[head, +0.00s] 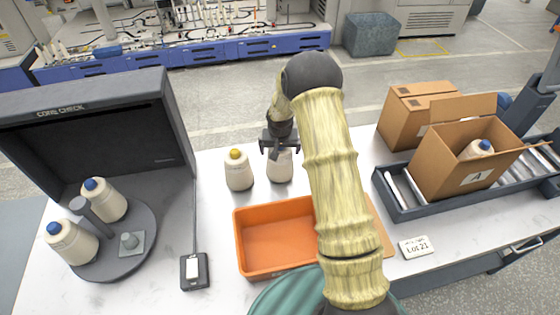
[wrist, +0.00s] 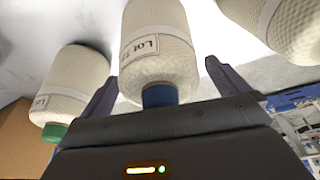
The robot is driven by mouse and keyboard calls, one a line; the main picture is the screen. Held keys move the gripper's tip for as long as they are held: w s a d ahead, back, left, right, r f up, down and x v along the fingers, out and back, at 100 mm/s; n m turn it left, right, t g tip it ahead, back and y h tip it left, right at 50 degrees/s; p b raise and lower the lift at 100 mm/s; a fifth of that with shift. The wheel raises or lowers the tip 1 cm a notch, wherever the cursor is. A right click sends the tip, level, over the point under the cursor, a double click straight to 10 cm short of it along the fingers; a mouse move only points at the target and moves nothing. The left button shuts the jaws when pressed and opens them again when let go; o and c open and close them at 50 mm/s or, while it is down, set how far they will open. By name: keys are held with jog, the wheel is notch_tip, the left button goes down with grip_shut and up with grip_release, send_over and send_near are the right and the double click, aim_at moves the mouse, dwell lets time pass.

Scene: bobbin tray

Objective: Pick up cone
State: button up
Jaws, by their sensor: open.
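A cream cone of yarn (head: 280,168) stands on the white table directly below my gripper (head: 279,148). In the wrist view this cone (wrist: 160,50) shows a blue tip and a lot label. My gripper (wrist: 161,78) is open there, with one finger on each side of the cone; I cannot tell if either touches it. A yellow-tipped cone (head: 239,173) stands just left of it in the head view. A green-tipped cone (wrist: 72,85) is at the left of the wrist view; my arm probably hides it in the head view. Another cone (wrist: 285,28) is at upper right.
An orange bin (head: 270,240) stands in front of the cones. Two blue-tipped cones (head: 104,199) stand on a dark turntable (head: 130,268) at left. An open carton (head: 450,165) on the right conveyor holds a blue-tipped cone (head: 478,149). A lot card (head: 415,247) lies nearby.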

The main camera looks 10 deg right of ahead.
jog(key=c, duration=1.6)
notch_tip(320, 180, up, 10)
jog(key=b, duration=0.3)
jog(key=shift+r, duration=0.1)
